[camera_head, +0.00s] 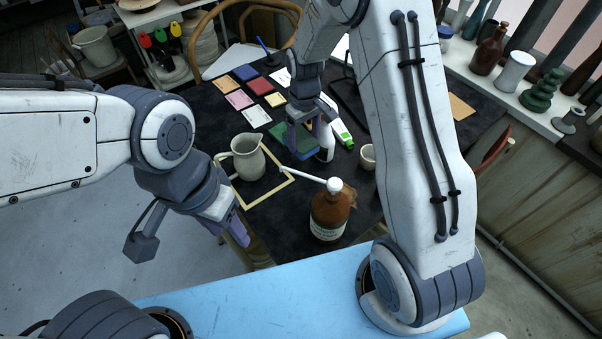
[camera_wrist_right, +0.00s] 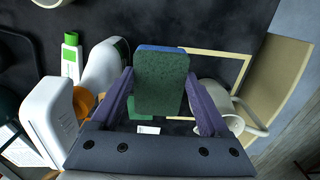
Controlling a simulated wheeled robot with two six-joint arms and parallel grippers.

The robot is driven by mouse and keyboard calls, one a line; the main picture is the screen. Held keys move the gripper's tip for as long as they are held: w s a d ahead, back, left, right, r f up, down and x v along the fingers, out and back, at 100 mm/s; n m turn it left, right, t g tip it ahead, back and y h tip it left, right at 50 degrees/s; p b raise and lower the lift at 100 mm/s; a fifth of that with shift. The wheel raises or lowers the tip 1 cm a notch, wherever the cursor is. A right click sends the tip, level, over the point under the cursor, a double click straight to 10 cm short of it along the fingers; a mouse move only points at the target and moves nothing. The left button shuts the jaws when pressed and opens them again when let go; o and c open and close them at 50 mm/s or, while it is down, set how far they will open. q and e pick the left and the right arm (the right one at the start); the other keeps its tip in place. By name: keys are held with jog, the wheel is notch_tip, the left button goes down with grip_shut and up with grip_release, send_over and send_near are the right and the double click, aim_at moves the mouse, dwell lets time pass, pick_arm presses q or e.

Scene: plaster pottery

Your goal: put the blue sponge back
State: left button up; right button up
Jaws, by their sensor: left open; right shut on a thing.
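The sponge (camera_wrist_right: 160,85) has a green face and a blue edge; it fills the space between the fingers of my right gripper in the right wrist view. My right gripper (camera_head: 306,138) is shut on it above the dark table. My left gripper (camera_head: 217,228) is open and empty beside the table's near left edge. A cream square outline (camera_head: 270,194) lies on the table, with a grey pitcher (camera_head: 248,160) at it. The pitcher also shows in the right wrist view (camera_wrist_right: 213,95).
A brown bottle (camera_head: 330,212) with a white pump stands at the near edge. Coloured cards (camera_head: 245,72) lie further back. Wooden chairs stand at the far side.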

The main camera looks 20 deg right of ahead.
notch_tip(320, 180, down, 10)
jog(key=shift+r+p, duration=0.1)
jog(key=shift+p, duration=0.55)
jog(key=shift+f, duration=0.4)
jog(key=shift+f, duration=0.1)
